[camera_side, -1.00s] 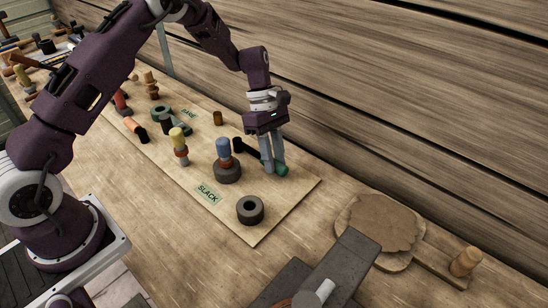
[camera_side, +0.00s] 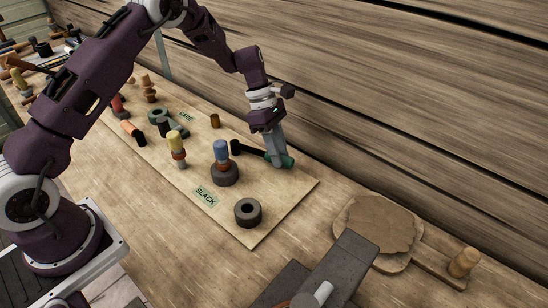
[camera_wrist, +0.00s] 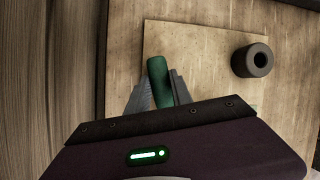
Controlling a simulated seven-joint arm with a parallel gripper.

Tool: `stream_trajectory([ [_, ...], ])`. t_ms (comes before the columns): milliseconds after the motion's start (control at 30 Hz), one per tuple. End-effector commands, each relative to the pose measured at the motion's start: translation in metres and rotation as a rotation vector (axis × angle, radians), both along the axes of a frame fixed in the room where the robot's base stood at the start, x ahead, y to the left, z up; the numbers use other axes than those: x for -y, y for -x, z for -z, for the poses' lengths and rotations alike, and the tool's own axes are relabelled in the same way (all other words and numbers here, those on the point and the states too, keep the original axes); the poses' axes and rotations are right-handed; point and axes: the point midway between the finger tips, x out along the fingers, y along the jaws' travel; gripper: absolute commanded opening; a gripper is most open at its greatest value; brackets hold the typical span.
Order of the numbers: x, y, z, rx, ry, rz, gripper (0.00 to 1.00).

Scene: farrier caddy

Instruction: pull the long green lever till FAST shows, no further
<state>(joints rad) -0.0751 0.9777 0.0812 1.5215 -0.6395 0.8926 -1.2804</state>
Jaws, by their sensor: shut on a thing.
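The long lever has a black arm (camera_side: 251,150) and a green grip (camera_side: 287,161), and lies low over the pale board, running right from its black pivot end. My gripper (camera_side: 277,161) is shut on the green grip, with the fingers tilted. The wrist view shows the green grip (camera_wrist: 157,72) between the two grey fingers (camera_wrist: 160,92). A green label (camera_side: 206,196) reads SLACK. Another label (camera_side: 186,117) farther back is too small to read surely. I cannot make out the word FAST anywhere.
A blue-topped post (camera_side: 221,152) on a dark round base stands just left of the lever. A dark ring (camera_side: 248,212) lies near the board's front corner. A yellow-topped post (camera_side: 177,142) stands farther left. The board (camera_side: 292,190) is bare right of the grip.

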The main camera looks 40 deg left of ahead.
Motion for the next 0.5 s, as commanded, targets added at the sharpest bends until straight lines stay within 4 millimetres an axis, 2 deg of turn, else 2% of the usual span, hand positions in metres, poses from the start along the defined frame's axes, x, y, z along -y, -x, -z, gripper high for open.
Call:
stream_trajectory([
  [200, -0.009, -0.023, -0.001, 0.003, 0.001, -0.187, 0.00],
  [500, -0.024, -0.045, -0.001, 0.003, 0.001, -0.396, 0.00],
])
